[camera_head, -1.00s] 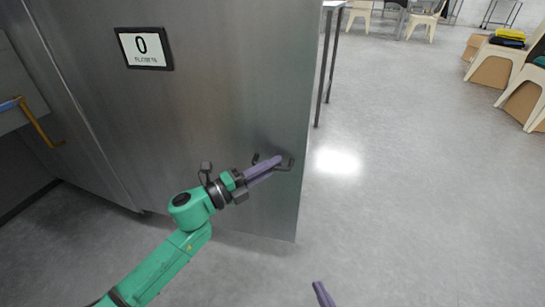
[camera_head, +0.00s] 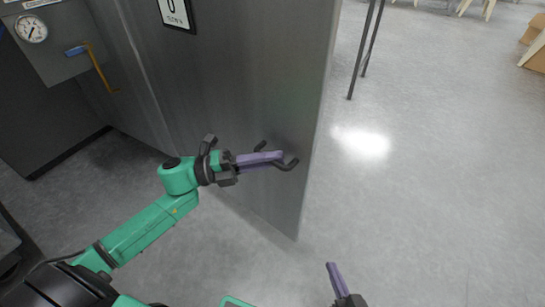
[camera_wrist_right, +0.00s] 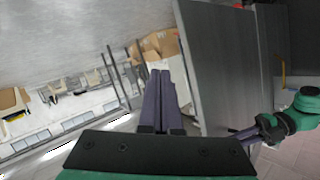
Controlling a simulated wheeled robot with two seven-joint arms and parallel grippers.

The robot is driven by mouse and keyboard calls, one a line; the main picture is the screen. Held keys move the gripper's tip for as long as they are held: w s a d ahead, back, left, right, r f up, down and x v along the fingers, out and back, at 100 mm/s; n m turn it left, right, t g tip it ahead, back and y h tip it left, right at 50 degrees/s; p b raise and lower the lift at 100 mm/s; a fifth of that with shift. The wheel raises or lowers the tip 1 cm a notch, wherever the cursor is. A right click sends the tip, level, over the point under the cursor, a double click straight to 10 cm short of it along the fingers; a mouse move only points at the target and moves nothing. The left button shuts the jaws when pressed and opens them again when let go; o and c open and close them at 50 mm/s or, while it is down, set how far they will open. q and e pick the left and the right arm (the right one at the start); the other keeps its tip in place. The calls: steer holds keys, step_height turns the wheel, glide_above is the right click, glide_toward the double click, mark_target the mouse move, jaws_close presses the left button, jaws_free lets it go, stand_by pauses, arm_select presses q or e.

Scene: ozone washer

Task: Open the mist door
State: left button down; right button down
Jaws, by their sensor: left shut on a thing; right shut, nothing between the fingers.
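The mist door (camera_head: 240,90) is a tall grey metal panel with a dark handle (camera_head: 287,166) near its right edge. In the head view it stands at an angle to the gauge panel on the left. My left gripper (camera_head: 278,158), with purple fingers, is shut on the handle. In the right wrist view the door (camera_wrist_right: 222,60) is seen at a slant, with my left gripper (camera_wrist_right: 246,133) against its lower part. My right gripper (camera_head: 333,268) is low, right of the door and apart from it; its fingers (camera_wrist_right: 160,75) are together and empty.
A panel with a round gauge (camera_head: 31,28) and a yellow-blue lever (camera_head: 95,65) is at the left. A number sign (camera_head: 177,12) is on the door. Dark table legs (camera_head: 366,50) stand behind the door. The floor (camera_head: 440,190) to the right is clear.

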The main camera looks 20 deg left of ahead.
arm_select(q)
steer(key=c, duration=0.8)
jaws_free()
steer(key=shift+c, duration=0.2)
arm_select(e)
steer(key=shift+w, duration=0.1)
steer(key=shift+r, duration=0.1)
arm_select(q)
steer(key=shift+a, duration=0.1)
steer(key=shift+a, duration=0.25)
steer(key=p+v, duration=0.3)
steer(key=v, duration=1.1)
arm_select(e)
steer(key=shift+s+r+g, duration=0.7)
steer(key=shift+s+r, duration=0.05)
steer(key=shift+s, duration=0.05)
arm_select(q)
steer(key=shift+f, duration=0.1)
